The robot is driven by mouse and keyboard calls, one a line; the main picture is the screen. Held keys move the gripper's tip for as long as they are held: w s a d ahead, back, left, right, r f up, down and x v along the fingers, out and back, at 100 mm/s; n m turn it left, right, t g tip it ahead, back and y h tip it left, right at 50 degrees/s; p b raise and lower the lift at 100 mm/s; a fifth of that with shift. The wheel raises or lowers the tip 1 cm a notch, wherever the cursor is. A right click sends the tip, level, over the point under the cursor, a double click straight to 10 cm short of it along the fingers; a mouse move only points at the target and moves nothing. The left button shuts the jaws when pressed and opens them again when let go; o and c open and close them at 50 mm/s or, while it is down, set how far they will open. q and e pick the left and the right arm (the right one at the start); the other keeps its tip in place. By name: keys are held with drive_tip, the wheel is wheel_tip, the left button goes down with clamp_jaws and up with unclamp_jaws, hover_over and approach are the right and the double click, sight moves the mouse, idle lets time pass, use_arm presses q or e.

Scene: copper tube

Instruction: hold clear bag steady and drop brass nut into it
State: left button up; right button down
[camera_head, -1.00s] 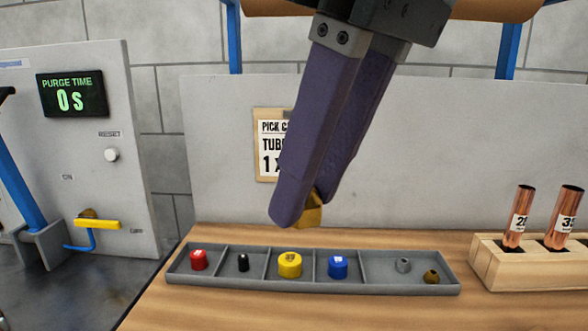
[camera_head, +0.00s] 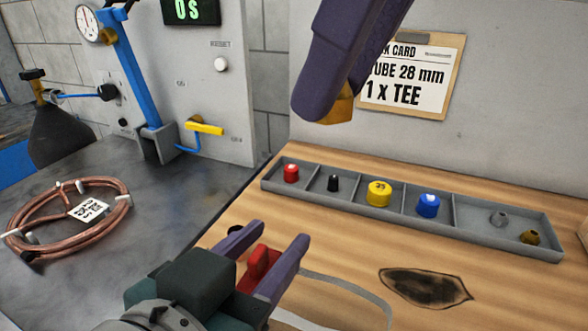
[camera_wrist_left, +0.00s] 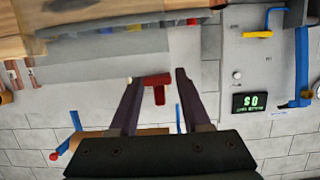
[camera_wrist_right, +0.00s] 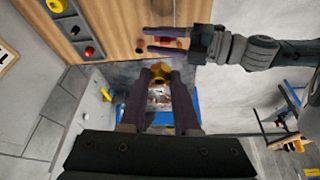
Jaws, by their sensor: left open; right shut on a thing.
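My right gripper (camera_head: 330,105) is at the top of the head view, shut on the brass nut (camera_head: 342,108), held in the air in front of the back panel. The nut also shows between the fingertips in the right wrist view (camera_wrist_right: 162,72). My left gripper (camera_head: 270,245) is low in the head view, open, with a red piece (camera_head: 259,264) between its fingers. That piece looks T-shaped in the left wrist view (camera_wrist_left: 158,84); I cannot tell if it touches them. I cannot clearly make out the clear bag. A shiny pale patch (camera_wrist_right: 160,97) lies beyond the nut in the right wrist view.
A grey divided tray (camera_head: 425,226) holds coloured caps and small fittings. A grey curved strip (camera_head: 350,287) and a dark scorch mark (camera_head: 425,288) lie on the wood. A copper coil (camera_head: 30,220) is on the metal bench at left. A pick card (camera_head: 410,75) hangs behind.

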use_arm(q)
drive_tip(key=shift+w+d+f, duration=0.15)
drive_tip(key=shift+w, duration=0.3)
clamp_jaws()
idle(0.5)
